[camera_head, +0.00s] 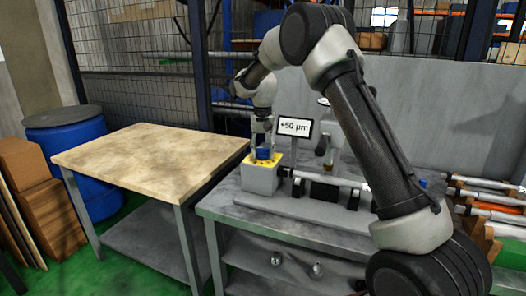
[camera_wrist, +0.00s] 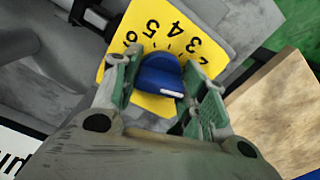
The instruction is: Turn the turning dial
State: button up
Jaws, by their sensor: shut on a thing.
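The turning dial is a blue knob (camera_head: 264,154) on top of a grey block with a yellow plate at the left end of the grinder. In the wrist view the dial (camera_wrist: 160,74) sits on the yellow plate (camera_wrist: 152,22), which has black numbers; 3, 4 and 5 are readable. A white mark shows on the dial's near edge. My gripper (camera_head: 263,142) points down over the dial. In the wrist view my gripper (camera_wrist: 162,92) has its green-padded fingers on both sides of the dial, shut on it. The fingers hide part of the plate.
A display (camera_head: 294,128) reading "+50 µm" stands just behind the dial. The grinder's shaft (camera_head: 325,180) runs to the right of it on the grey bench (camera_head: 225,207). An empty wooden-topped table (camera_head: 140,155) stands at left, with a blue barrel (camera_head: 68,140) beyond it.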

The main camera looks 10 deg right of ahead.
aim_at(263, 148)
jog(key=shift+n, duration=2.5)
jog(key=o, duration=1)
notch_tip(263, 148, up, 12)
jog(key=shift+r, duration=0.1)
jog(key=shift+s, duration=0.1)
